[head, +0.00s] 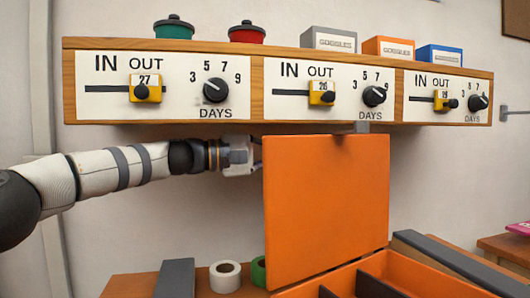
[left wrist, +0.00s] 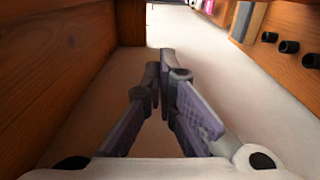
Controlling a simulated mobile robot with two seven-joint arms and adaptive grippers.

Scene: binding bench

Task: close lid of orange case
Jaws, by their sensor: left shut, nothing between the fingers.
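The orange case (head: 405,272) stands on the bench at the lower right in the head view, and dark dividers show inside it. Its orange lid (head: 325,205) stands open, raised nearly upright. My left gripper (head: 258,155) is at the lid's upper left edge, and its fingertips are partly hidden behind the lid. In the left wrist view the fingers (left wrist: 164,65) are together with nothing between them. I cannot tell whether the gripper touches the lid. My right gripper is not in view.
A wooden shelf unit (head: 255,95) with dials and sliders hangs just above the lid and my left arm. White tape (head: 225,277), green tape (head: 258,270) and a grey block (head: 175,278) lie left of the case. A dark grey bar (head: 455,260) lies right of it.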

